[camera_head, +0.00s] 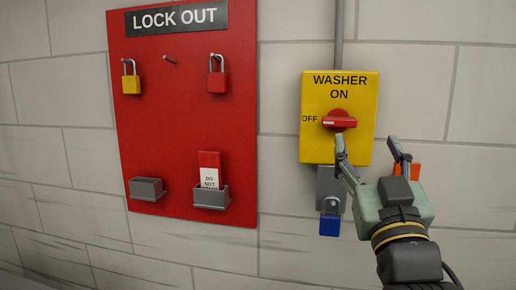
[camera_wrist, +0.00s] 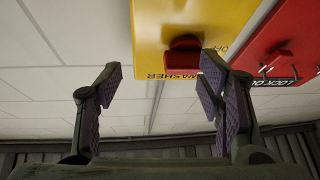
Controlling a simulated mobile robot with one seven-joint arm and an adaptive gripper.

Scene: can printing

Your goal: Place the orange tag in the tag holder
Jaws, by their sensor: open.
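An orange piece (camera_head: 414,171), perhaps the orange tag, shows behind my gripper to the lower right of the yellow washer box (camera_head: 314,143); most of it is hidden. My gripper (camera_head: 367,147) is open, with nothing seen between its fingers, in front of the box's lower right part. The fingers are also apart in the wrist view (camera_wrist: 160,80). On the red lock out board (camera_head: 178,120) are two grey holders. The left holder (camera_head: 147,189) looks empty. The right holder (camera_head: 211,197) has a red and white tag (camera_head: 209,172) standing in it.
A red switch knob (camera_head: 340,121) sits on the washer box. A blue padlock (camera_head: 330,223) hangs from a grey part (camera_head: 328,183) below it. A yellow padlock (camera_head: 131,83) and a red padlock (camera_head: 217,80) hang on the board, with an empty hook (camera_head: 169,60) between them.

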